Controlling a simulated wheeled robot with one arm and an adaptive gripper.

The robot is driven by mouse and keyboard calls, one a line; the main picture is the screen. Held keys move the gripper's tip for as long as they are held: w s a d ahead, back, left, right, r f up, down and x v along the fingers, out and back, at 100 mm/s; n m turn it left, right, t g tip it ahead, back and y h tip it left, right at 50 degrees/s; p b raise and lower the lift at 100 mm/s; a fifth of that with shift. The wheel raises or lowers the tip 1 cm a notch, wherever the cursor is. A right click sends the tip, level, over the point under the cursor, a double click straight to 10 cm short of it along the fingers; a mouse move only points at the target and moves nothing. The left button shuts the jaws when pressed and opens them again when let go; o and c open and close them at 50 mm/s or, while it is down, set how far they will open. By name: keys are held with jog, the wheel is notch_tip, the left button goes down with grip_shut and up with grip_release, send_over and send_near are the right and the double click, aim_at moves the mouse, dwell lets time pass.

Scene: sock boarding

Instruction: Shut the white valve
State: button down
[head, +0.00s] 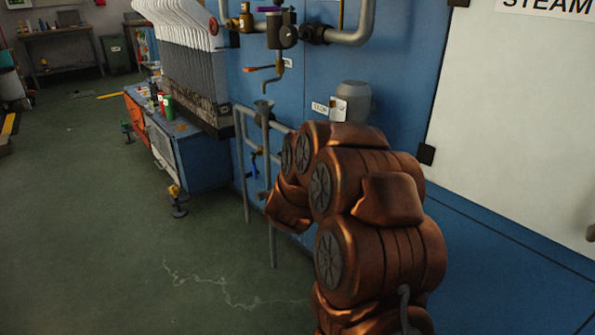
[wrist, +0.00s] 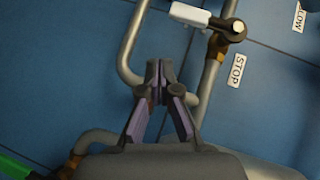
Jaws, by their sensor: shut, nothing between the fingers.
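The white valve (wrist: 190,14) shows at the top of the wrist view as a white lever on a dark pivot. The lever points left, roughly across the grey pipe that runs down from its brass fitting. A STOP label (wrist: 236,71) is on the blue panel right of that pipe. My gripper (wrist: 160,67) is shut and empty. In the wrist view its fingertips are below the lever, with a visible gap between. In the head view I cannot make out the gripper or the white lever; my copper arm covers part of the panel.
A curved grey pipe (wrist: 128,50) passes left of the fingers, and a green handle (wrist: 16,166) is at lower left. In the head view, a blue-handled valve (head: 254,160) sits left of my arm. A workbench (head: 187,150) stands beyond.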

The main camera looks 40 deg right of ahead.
jog(key=s+a+b, duration=0.4)
jog(key=s, duration=0.1)
jog(key=shift+s+a+b, duration=0.15)
jog(key=shift+b, duration=0.25)
dwell(0.3)
jog(key=shift+r, duration=0.1)
dwell(0.5)
